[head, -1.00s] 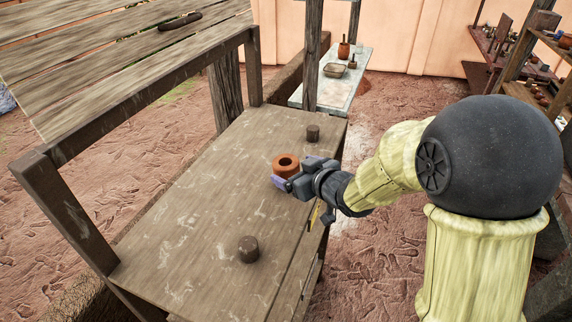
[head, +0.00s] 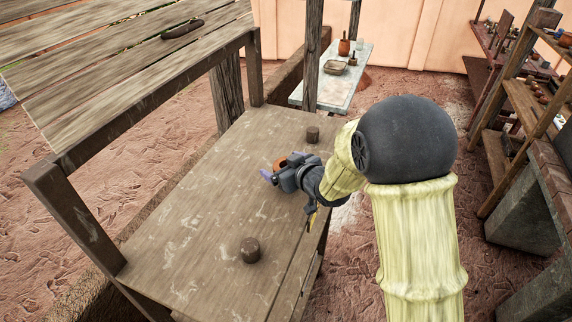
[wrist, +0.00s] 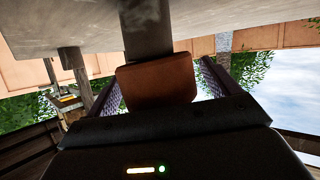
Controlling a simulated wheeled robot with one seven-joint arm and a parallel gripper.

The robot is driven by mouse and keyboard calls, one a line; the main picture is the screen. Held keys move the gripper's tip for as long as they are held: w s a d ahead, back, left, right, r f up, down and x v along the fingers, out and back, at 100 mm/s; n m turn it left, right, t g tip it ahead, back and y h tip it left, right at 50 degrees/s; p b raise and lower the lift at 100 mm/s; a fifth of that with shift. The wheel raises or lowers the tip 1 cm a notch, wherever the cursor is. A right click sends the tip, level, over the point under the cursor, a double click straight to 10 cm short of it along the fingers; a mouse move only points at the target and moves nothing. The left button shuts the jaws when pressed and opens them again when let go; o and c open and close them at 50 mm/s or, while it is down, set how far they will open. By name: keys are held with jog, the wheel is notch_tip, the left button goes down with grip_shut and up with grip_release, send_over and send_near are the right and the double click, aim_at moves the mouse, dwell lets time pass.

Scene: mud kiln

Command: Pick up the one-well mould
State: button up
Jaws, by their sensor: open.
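The one-well mould, a round orange-brown piece (head: 279,163), sits on the wooden table (head: 190,240); it had a visible round well earlier but is now mostly hidden behind my gripper (head: 281,168) in the head view. In the wrist view the brown mould (wrist: 157,84) lies between the two purple-grey fingers of my gripper (wrist: 162,72). The fingers stand apart on either side of it, with a visible gap at the right finger. Contact on the left side cannot be told. My gripper is open.
A dark cylinder (head: 313,134) stands on the table beyond the mould, and another (head: 250,250) stands nearer the front. A wooden rail (head: 150,105) runs along the table's left side. Bare table lies left of the mould.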

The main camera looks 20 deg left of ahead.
aim_at(282, 161)
jog(key=shift+w+a+f, duration=0.2)
jog(key=shift+w, duration=0.15)
jog(key=shift+s+r, duration=0.1)
jog(key=shift+s, duration=0.1)
jog(key=shift+w+a, duration=0.1)
jog(key=shift+c, duration=0.2)
jog(key=shift+s, duration=0.2)
jog(key=c, duration=0.4)
jog(key=shift+w, duration=0.1)
jog(key=c, duration=0.9)
jog(key=shift+o, duration=0.2)
notch_tip(282, 161, up, 10)
jog(key=shift+b, duration=0.75)
